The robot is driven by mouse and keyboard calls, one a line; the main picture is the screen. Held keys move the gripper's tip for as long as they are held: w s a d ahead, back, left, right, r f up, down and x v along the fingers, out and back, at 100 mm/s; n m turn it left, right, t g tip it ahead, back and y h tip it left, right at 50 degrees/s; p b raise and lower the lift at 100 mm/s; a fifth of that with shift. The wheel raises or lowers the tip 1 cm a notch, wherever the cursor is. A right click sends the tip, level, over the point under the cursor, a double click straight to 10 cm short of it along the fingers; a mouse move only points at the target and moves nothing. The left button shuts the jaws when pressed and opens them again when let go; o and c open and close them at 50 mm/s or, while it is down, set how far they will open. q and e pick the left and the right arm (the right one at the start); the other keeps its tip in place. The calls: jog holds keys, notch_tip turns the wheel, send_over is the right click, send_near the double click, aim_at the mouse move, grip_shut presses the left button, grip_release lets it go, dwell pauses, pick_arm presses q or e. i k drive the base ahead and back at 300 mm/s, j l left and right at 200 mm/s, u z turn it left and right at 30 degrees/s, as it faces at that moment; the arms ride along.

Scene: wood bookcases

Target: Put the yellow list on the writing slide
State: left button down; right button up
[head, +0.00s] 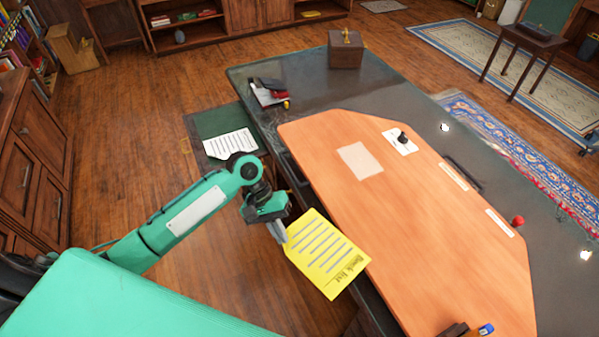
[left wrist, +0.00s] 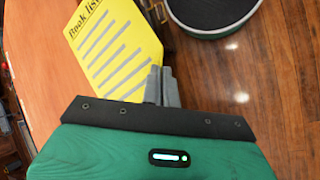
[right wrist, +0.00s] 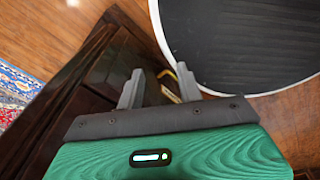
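The yellow list (head: 325,262), headed "Book list", is held out over the desk's near edge. It also shows in the left wrist view (left wrist: 112,50). My left gripper (head: 280,235) is shut on the list's edge, with its fingertips (left wrist: 160,80) close together there. The writing slide looks to be the green-topped board (head: 208,124) sticking out from the desk's left side. A white lined sheet (head: 230,144) lies on its near part. My right gripper (right wrist: 160,88) is open and empty in the right wrist view, near the desk's dark side; it is not identifiable in the head view.
The desk (head: 400,88) has an orange-brown top panel (head: 420,230) with a blank sheet (head: 360,160), cards and a red knob-like object (head: 517,220). A stapler-like item (head: 270,92) and a brown box (head: 346,50) stand toward its far end. Wooden drawers (head: 30,170) stand at left.

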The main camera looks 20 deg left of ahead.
aim_at(219, 121)
jog(key=i+j, duration=0.15)
jog(key=j, duration=0.25)
jog(key=i+j+u, duration=0.1)
jog(key=j, duration=0.35)
jog(key=i+j, duration=0.25)
jog(key=j, duration=0.15)
jog(key=i+j, duration=0.15)
jog(key=j, duration=0.25)
jog(key=i+j+u, duration=0.1)
jog(key=j, duration=0.3)
jog(key=i+j, duration=0.5)
jog(key=j, duration=0.3)
jog(key=i+j+u, duration=0.1)
jog(key=j, duration=0.3)
jog(key=i, duration=0.05)
